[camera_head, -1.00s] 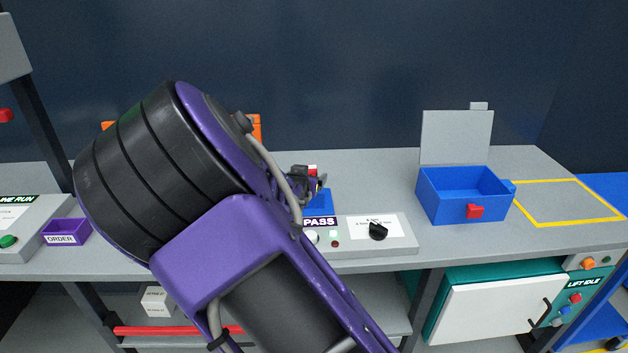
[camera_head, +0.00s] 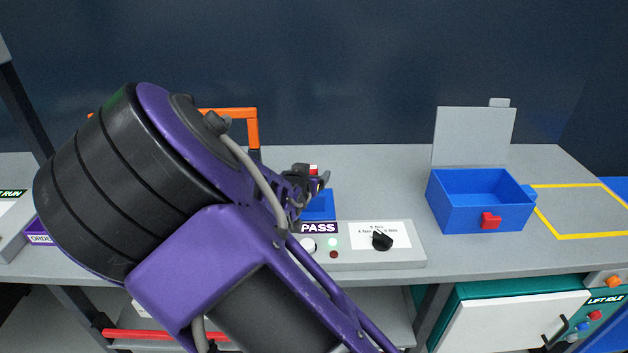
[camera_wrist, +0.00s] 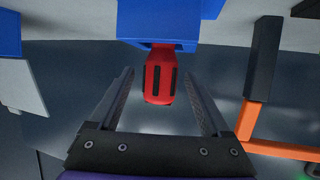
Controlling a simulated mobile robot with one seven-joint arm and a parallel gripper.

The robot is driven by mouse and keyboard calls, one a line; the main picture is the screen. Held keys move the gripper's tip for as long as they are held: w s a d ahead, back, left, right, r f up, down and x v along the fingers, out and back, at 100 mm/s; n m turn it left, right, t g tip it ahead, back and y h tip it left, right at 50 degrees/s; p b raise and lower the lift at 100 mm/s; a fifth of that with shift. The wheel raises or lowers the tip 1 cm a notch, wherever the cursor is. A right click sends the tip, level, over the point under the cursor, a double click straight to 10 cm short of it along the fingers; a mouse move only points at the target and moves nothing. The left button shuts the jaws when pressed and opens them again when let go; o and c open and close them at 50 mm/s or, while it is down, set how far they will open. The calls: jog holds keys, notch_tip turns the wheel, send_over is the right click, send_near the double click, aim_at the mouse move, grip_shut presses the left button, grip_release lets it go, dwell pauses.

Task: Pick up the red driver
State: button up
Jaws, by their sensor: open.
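The red driver (camera_wrist: 160,76) shows in the wrist view, its red handle with dark stripes sticking out of a blue holder (camera_wrist: 158,32). My gripper (camera_wrist: 163,88) is open, with one finger on each side of the handle and a gap on both sides. In the head view a small red tip of the driver (camera_head: 313,168) shows just above my gripper (camera_head: 318,181). The blue holder (camera_head: 320,206) stands behind the PASS panel there. My arm hides much of the bench's left part.
An orange frame (camera_head: 232,113) stands behind my arm, and its bar shows near the right finger in the wrist view. A PASS panel (camera_head: 365,245) with a black knob lies in front. An open blue box (camera_head: 455,207) stands to the right, beside a yellow-outlined area (camera_head: 590,236).

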grip_shut()
dwell(0.5)
jog(key=shift+r, duration=0.15)
